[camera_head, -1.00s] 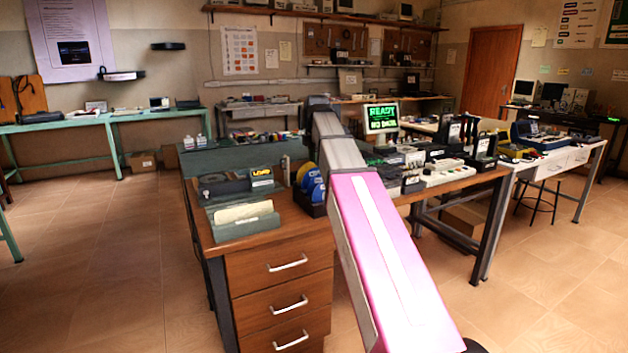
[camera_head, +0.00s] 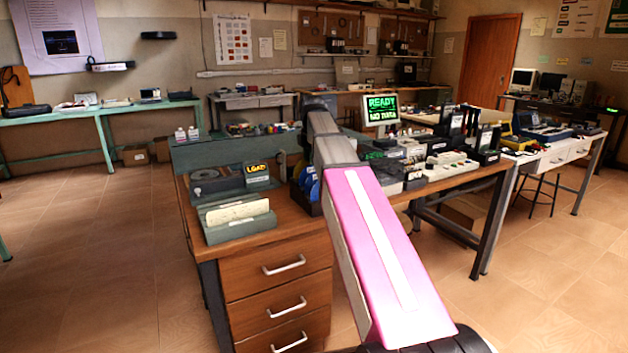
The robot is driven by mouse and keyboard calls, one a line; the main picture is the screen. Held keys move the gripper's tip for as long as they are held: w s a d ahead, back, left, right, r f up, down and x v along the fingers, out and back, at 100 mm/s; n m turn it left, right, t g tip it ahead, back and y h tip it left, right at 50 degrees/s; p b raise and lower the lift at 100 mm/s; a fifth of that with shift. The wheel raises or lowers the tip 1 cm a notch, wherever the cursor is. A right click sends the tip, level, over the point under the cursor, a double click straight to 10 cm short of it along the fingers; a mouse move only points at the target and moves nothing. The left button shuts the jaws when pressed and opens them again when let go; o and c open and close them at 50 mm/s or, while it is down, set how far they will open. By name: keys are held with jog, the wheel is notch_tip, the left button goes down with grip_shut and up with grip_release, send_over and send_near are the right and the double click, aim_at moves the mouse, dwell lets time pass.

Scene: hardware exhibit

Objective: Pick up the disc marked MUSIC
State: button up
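Blue discs (camera_head: 311,184) stand in a dark rack on the wooden desk, partly hidden behind my arm. I cannot read any MUSIC marking on them at this size. My arm, pink and grey, reaches forward over the desk from the lower right. Its far end is dark and lies near the back of the desk, left of the green-lit screen (camera_head: 381,110). The fingers of my gripper cannot be made out.
The wooden desk (camera_head: 285,222) has drawers in front. A grey-green tray (camera_head: 240,229) with a pale card and a LOAD sign (camera_head: 257,174) stand at its left. Electronic devices crowd the right side. Open floor (camera_head: 95,270) lies to the left.

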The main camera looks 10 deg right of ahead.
aim_at(313, 170)
jog(key=f, duration=0.5)
jog(key=shift+s+d, duration=0.15)
jog(key=shift+d, duration=0.1)
grip_shut()
